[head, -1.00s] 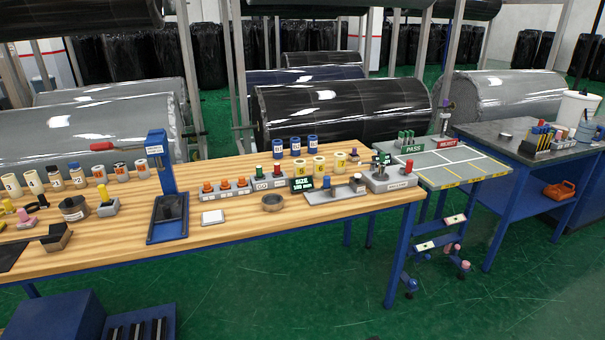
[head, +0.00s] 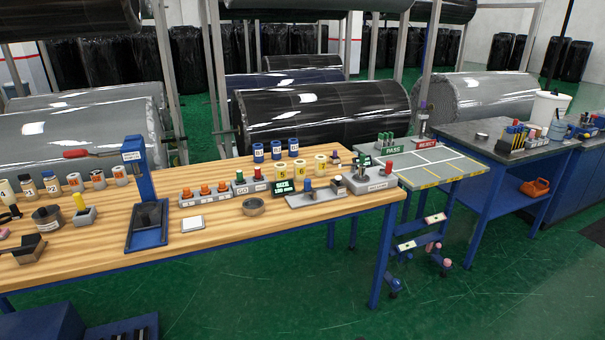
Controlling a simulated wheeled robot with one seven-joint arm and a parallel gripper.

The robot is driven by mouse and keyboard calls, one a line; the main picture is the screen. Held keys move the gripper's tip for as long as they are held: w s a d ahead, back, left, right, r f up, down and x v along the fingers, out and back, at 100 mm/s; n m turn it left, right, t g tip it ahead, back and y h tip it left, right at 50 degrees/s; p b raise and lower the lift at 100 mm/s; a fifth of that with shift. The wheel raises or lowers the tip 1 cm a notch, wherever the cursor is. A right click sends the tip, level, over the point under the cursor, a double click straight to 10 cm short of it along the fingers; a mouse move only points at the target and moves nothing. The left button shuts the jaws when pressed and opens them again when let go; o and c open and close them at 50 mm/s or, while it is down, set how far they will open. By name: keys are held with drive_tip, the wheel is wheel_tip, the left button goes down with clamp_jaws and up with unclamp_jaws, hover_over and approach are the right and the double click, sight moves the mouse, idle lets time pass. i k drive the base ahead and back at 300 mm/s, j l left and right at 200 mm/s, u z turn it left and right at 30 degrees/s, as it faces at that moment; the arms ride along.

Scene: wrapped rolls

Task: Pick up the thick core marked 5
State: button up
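The core marked 5 (head: 282,173) is a short cream-yellow cylinder with a yellow label. It stands upright on the wooden workbench (head: 215,228), right of centre, behind the small SIZE display (head: 283,187), which hides its lower part. A similar core marked 6 (head: 300,170) stands just to its right, with another yellow-labelled core (head: 320,163) beyond. I cannot judge which is thick from size alone at this distance. My gripper is not in view.
Blue cores (head: 275,150) stand behind the yellow ones. A grey block with coloured plugs (head: 245,183), a grey tray (head: 316,196) and a dark ring (head: 253,207) are close by. A blue press stand (head: 147,205) rises at left. The bench front is mostly clear.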

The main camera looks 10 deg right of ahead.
sight(280, 168)
drive_tip(key=i+l+u, duration=0.15)
drive_tip(key=i+u, duration=0.15)
drive_tip(key=i+l+u, duration=0.65)
drive_tip(key=i, duration=0.15)
drive_tip(key=i+l+u, duration=0.6)
drive_tip(key=l, duration=0.2)
drive_tip(key=i+l+u, duration=0.15)
drive_tip(key=l+u, duration=0.2)
drive_tip(key=l, duration=0.15)
drive_tip(key=i+l+u, duration=0.15)
drive_tip(key=l+u, duration=0.15)
drive_tip(key=l, duration=0.3)
